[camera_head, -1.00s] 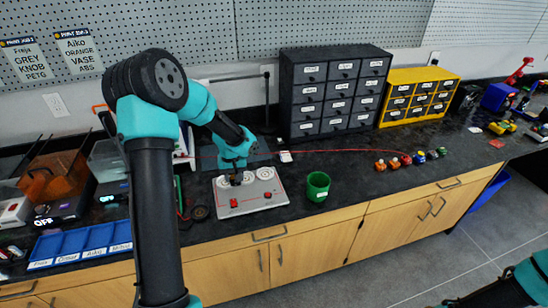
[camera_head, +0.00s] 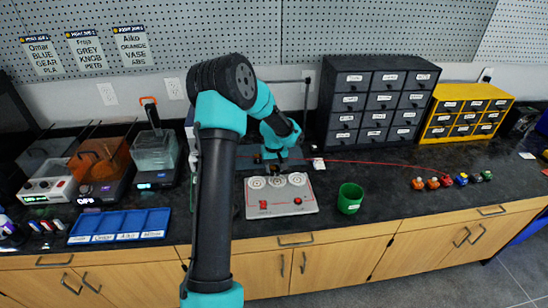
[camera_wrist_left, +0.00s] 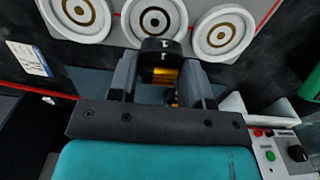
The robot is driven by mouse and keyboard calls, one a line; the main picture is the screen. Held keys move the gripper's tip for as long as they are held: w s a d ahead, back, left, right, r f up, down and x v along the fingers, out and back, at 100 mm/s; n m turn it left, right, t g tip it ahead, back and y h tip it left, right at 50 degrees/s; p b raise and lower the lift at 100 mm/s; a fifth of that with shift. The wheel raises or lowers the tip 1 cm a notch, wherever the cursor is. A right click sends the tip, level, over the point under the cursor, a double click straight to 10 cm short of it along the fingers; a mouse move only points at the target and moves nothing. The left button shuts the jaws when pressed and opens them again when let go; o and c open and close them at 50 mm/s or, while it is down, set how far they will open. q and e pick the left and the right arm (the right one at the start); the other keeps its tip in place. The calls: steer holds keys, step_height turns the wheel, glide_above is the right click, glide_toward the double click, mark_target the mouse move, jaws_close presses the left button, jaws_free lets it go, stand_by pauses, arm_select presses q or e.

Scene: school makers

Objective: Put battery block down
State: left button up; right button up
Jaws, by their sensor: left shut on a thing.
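The battery block (camera_wrist_left: 160,48) has a black top marked 1 and a yellow-gold body. In the left wrist view it is between the fingers of my left gripper (camera_wrist_left: 160,75), which is shut on it. In the head view my left gripper (camera_head: 265,157) is low at the far edge of the grey panel (camera_head: 308,202); the block is too small to make out there. The panel has three round white ringed pads, and these show just past the block in the wrist view (camera_wrist_left: 155,18). I cannot tell whether the block touches a surface. My right gripper is out of view.
A green cup (camera_head: 350,198) stands right of the panel. A blue tray (camera_head: 120,226) and several devices are at the left. Dark drawers (camera_head: 377,105) and yellow drawers (camera_head: 467,112) stand behind. A red wire (camera_head: 370,163) crosses the counter towards small colored parts.

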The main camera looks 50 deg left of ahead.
arm_select(q)
steer(key=w+a, duration=0.3)
steer(key=w+a+f, duration=0.1)
steer(key=w+a, duration=0.1)
steer(key=a, duration=0.1)
steer(key=w+a, duration=0.3)
steer(key=shift+w+a+f, duration=0.15)
steer(key=shift+w+a, duration=0.15)
steer(key=shift+a, duration=0.05)
steer(key=shift+w+a, duration=0.1)
steer(key=shift+a, duration=0.05)
steer(key=shift+f, duration=1.75)
steer(key=shift+f, duration=0.1)
steer(key=o, duration=1)
step_height(320, 180, up, 12)
steer(key=shift+r, duration=0.1)
